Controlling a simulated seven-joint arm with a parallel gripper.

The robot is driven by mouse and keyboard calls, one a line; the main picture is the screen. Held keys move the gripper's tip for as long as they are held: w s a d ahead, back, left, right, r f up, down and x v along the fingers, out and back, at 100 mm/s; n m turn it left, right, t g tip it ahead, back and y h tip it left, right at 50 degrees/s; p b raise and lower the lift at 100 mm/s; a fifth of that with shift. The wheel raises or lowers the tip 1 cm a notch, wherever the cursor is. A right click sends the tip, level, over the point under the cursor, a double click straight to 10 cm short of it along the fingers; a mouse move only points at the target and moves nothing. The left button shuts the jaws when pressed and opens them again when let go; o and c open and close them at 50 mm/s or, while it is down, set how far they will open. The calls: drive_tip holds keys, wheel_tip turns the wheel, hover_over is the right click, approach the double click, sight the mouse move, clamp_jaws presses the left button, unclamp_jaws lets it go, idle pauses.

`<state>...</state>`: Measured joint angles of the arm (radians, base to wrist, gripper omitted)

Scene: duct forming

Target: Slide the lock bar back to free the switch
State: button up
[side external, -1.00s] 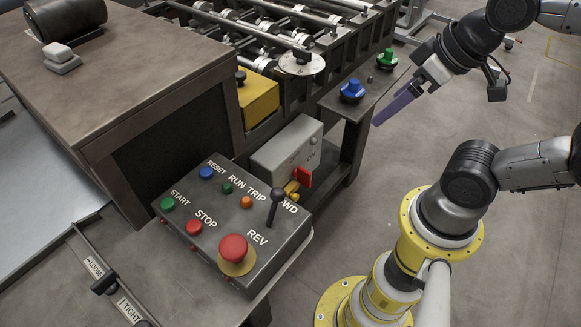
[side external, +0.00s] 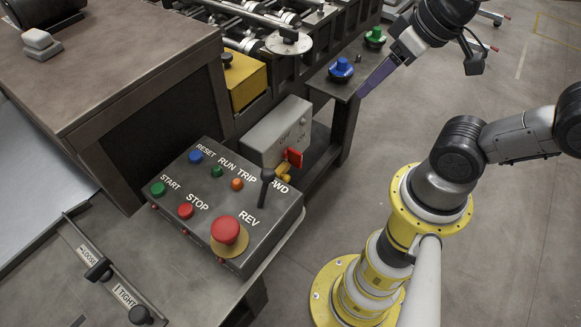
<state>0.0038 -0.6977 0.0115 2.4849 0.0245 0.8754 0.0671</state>
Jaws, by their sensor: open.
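A grey switch box (side external: 270,137) stands behind the control panel. A red switch handle (side external: 293,158) is on its right face. A small yellow piece (side external: 284,172), which looks like the lock bar, sits just below the red handle, partly hidden behind the panel's black lever. I cannot tell whether it touches the handle. My gripper (side external: 363,92) has long purple fingers pointing down and left. It is open, above and right of the switch box and clear of it, near the side shelf's edge. The gap between the fingers is hard to see from this side.
The control panel (side external: 208,228) carries several buttons, a black lever (side external: 265,187) and a red mushroom button (side external: 226,229). A side shelf holds a blue knob (side external: 341,70) and a green knob (side external: 375,37). A yellow box (side external: 246,82) is behind. Open floor lies right of the switch box.

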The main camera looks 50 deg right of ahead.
drive_tip(key=w+f+m, duration=0.1)
drive_tip(key=w+f+m+g, duration=0.1)
drive_tip(key=w+m, duration=0.1)
drive_tip(key=w+a+f+m, duration=0.1)
drive_tip(key=w, duration=0.1)
drive_tip(key=shift+a+f+g+y, duration=0.1)
drive_tip(key=shift+g+y, duration=0.2)
drive_tip(key=shift+y, duration=0.1)
drive_tip(key=c, duration=0.7)
drive_tip(key=w+f+m, duration=0.1)
drive_tip(key=m, duration=0.1)
drive_tip(key=w+f+m, duration=0.1)
drive_tip(key=w+f, duration=0.1)
drive_tip(key=w+f+m+g, duration=0.1)
drive_tip(key=f+m, duration=0.1)
drive_tip(key=shift+w+a+m+y, duration=0.3)
clamp_jaws()
drive_tip(key=shift+w+d+f+m+g+y, duration=0.1)
drive_tip(key=shift+w+f+m+g, duration=0.5)
drive_tip(key=shift+f+m, duration=1.35)
drive_tip(key=shift+w+d+f+m+g+y, duration=0.15)
drive_tip(key=shift+w+f+m, duration=1.1)
drive_tip(key=shift+f, duration=1.25)
drive_tip(key=shift+w+d+f+m+g+y, duration=0.1)
drive_tip(key=shift+w+f+m+g, duration=0.35)
drive_tip(key=shift+f+m, duration=1.6)
drive_tip(key=shift+w+a+f, duration=0.1)
drive_tip(key=shift+f, duration=0.05)
